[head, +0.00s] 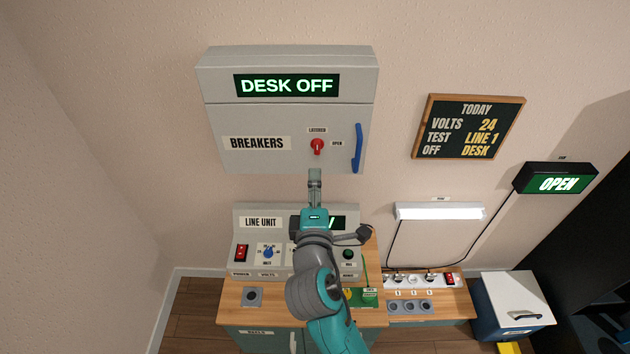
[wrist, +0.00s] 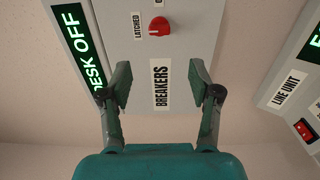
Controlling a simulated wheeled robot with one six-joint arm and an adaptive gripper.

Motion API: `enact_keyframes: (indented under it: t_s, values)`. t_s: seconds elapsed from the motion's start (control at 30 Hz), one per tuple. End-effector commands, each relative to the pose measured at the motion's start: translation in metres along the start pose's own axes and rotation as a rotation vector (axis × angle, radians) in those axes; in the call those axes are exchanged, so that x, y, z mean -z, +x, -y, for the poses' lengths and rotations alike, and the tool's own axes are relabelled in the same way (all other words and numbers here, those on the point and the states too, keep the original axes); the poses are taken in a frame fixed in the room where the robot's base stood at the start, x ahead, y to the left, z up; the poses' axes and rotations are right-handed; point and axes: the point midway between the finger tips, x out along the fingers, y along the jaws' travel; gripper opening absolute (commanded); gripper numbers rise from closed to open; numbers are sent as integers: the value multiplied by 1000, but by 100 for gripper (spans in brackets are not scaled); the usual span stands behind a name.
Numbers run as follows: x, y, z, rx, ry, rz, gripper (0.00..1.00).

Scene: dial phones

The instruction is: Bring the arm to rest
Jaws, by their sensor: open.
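My teal and grey arm reaches up in front of the line unit in the head view. My gripper (head: 314,175) is just below the breaker box (head: 215,125), and it hides part of the line unit (head: 243,212). In the wrist view my gripper (wrist: 160,90) is open with nothing between its fingers. Beyond the fingers are the BREAKERS label (wrist: 161,85) and the red latch knob (wrist: 161,26). The knob also shows in the head view (head: 317,146). I cannot tell whether the fingertips touch the box.
The breaker box door is closed, with a blue handle (head: 357,148), and its display reads DESK OFF. A chalkboard (head: 468,127) and a lit OPEN sign (head: 557,184) are to the right. A wooden desk (head: 228,303) stands below. The wall at left is bare.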

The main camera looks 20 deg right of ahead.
Motion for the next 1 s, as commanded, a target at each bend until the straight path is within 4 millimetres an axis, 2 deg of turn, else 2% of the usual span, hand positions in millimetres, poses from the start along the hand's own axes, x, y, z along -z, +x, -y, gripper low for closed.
enact_keyframes:
  t_s: [0.43,0.53,0.67,0.77,1.0]
  values:
    - [0,0,0,1,0,-1,62]
    - [-2,-4,7,8,7,-10,62]
    - [-10,-18,33,38,51,-48,62]
    - [-20,-39,60,74,114,-91,62]
    - [-45,-99,117,175,311,-180,62]
